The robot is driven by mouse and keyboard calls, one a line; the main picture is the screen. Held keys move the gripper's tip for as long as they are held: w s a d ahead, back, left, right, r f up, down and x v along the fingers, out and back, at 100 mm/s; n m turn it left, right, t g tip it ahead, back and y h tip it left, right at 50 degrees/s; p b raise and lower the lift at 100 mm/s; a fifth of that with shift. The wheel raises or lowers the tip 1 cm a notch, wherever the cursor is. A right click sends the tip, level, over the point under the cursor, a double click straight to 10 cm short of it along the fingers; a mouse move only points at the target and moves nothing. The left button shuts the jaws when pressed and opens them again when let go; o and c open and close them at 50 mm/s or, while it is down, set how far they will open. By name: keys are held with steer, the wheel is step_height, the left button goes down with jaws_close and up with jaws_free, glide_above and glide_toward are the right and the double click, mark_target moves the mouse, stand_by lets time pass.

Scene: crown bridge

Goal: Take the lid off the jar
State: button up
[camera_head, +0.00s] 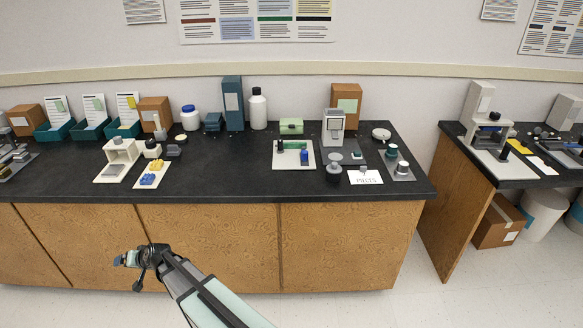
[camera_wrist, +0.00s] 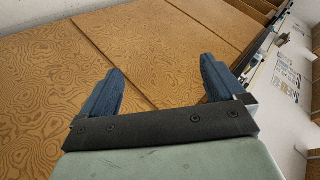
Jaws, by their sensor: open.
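A white jar with a blue lid (camera_head: 189,118) stands upright at the back of the black bench, left of the middle. Smaller jar-like pieces also show: a white one with a dark top (camera_head: 152,149) at the left and a dark one with a pale top (camera_head: 392,151) at the right. I cannot tell which one the task names. My gripper (camera_head: 122,258) is in front of the wooden cabinet doors, below the bench top and far from all jars. In the wrist view its two blue fingers (camera_wrist: 162,72) are apart with nothing between them.
The black bench top (camera_head: 225,183) has a clear front strip. A white bottle (camera_head: 257,109), a teal binder (camera_head: 233,103), a grey device (camera_head: 334,127) and a white card reading "PIECES" (camera_head: 365,177) stand or lie on it. A second bench (camera_head: 512,180) is at the right, past a floor gap.

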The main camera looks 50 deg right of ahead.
steer(key=w+d+r+m+t, duration=0.1)
steer(key=w+d+r+t, duration=0.15)
steer(key=w+r, duration=0.4)
steer(key=w+d+r+m+t, duration=0.1)
steer(key=w+d+r, duration=0.2)
steer(key=r, duration=0.6)
steer(key=s+d+r+m+g+h, duration=0.1)
steer(key=s+d+r+g+h, duration=0.15)
steer(key=d, duration=1.45)
steer(key=s+d+r+m+g+h, duration=0.1)
steer(key=s+d+r+m+g, duration=0.15)
steer(key=d, duration=1.35)
steer(key=m+g+h, duration=0.2)
steer(key=m+g, duration=0.5)
steer(key=g, duration=0.1)
glide_toward(335, 163)
steer(key=shift+n, duration=0.25)
steer(key=f, duration=0.3)
steer(key=d+f, duration=0.1)
steer(key=f, duration=0.6)
steer(key=shift+w+d, duration=0.15)
steer(key=c, duration=1.1)
